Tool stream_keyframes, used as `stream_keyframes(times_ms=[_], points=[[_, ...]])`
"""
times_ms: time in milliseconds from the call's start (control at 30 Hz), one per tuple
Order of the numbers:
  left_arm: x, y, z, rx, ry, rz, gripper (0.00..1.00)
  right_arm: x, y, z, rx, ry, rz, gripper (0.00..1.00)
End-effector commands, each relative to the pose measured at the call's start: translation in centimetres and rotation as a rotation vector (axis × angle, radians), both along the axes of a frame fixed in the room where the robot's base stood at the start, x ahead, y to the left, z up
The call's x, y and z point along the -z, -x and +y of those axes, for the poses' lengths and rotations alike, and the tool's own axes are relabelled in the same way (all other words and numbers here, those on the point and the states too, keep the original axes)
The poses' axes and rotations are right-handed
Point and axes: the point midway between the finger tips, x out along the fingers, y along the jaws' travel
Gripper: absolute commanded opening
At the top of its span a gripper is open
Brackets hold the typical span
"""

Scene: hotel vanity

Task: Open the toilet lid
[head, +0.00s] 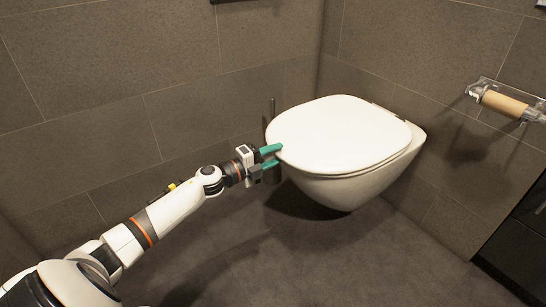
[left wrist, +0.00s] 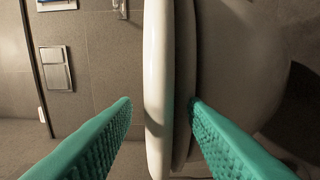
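The white toilet (head: 350,190) hangs on the back wall in the head view, with its lid (head: 340,132) down flat over the bowl. My left gripper (head: 277,155) is at the lid's left front edge, its green fingers pointing at the rim. In the left wrist view the gripper (left wrist: 160,103) is open, with one finger on each side of the lid's edge (left wrist: 157,80). The seat (left wrist: 185,80) shows as a darker band beside the lid, close to the right finger. I cannot tell whether either finger touches. My right gripper is in neither view.
A toilet roll holder with a brown roll (head: 505,104) is on the right wall. A dark cabinet (head: 518,240) stands at the lower right. A flush plate (left wrist: 56,68) shows in the left wrist view. The floor (head: 300,265) before the toilet is clear.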

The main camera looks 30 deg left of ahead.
Motion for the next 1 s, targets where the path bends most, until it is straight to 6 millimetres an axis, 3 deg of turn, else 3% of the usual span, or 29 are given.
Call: stream_keyframes(times_ms=[167,400,933,1000], points=[[0.0,0.0,0.0,0.000,0.000,0.000,0.39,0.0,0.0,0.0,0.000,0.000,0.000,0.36],[0.0,0.0,0.0,0.000,0.000,0.000,0.00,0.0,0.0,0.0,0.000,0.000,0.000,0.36],[-0.8,0.0,-0.1,0.001,-0.003,0.011,0.00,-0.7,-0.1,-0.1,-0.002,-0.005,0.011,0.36],[-1.2,-0.1,-0.1,0.001,-0.006,0.016,0.00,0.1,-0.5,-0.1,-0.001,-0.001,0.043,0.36]])
